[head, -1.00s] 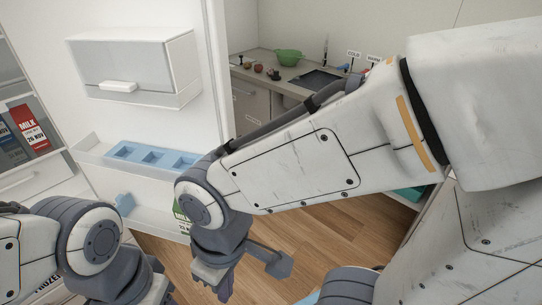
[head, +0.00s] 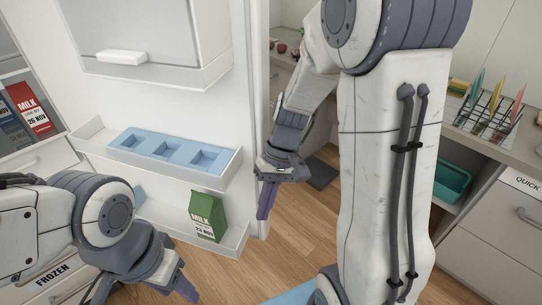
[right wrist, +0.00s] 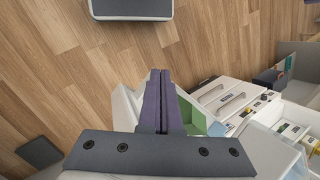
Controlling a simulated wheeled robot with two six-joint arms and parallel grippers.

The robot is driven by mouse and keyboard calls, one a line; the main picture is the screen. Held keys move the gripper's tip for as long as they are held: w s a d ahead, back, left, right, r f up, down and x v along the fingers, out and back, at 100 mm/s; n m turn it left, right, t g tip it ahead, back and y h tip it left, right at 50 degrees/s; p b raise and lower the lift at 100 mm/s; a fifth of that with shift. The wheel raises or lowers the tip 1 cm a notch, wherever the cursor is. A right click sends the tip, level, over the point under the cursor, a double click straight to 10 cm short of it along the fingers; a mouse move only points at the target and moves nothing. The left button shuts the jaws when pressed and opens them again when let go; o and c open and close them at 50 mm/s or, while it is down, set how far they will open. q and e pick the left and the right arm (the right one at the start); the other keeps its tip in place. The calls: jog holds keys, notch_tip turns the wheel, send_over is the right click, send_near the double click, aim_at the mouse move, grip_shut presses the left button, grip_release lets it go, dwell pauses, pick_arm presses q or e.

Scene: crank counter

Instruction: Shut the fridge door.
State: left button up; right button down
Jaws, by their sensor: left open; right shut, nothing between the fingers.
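The fridge door (head: 169,84) stands open in the head view, its white inner side with shelves facing me. Its free edge (head: 258,110) is upright at the middle of the view. The fridge body with its shelves and drawers (head: 38,160) is at the far left. My right gripper (head: 266,200) is shut and empty, fingers pointing down, just right of the door's free edge; I cannot tell whether it touches. Its shut fingers (right wrist: 156,102) also show in the right wrist view, beside the door. My left gripper (head: 172,285) is open and empty at the lower left, in front of the fridge.
The door holds a blue tray (head: 165,150) and a green milk carton (head: 206,216). A red milk carton (head: 28,108) stands inside the fridge. A counter with a rack (head: 487,115) and a teal bin (head: 452,182) is at the right. Wooden floor (head: 230,270) lies clear below the door.

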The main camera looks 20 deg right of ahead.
jog(key=w+d+r+m+t+y, duration=0.1)
jog(key=w+d+m+t+y, duration=0.2)
jog(key=d, duration=0.4)
jog(key=w+d+r+t+y+b, duration=0.1)
jog(key=w+d+t+y, duration=0.35)
jog(key=d, duration=0.25)
jog(key=w+d+m+t+y, duration=0.2)
jog(key=w+d+t+y, duration=0.15)
jog(key=d, duration=0.35)
jog(key=a+p, duration=0.5)
jog(key=a, duration=0.6)
jog(key=shift+w+a+r, duration=0.15)
jog(key=shift+w+a, duration=0.2)
jog(key=shift+w, duration=0.05)
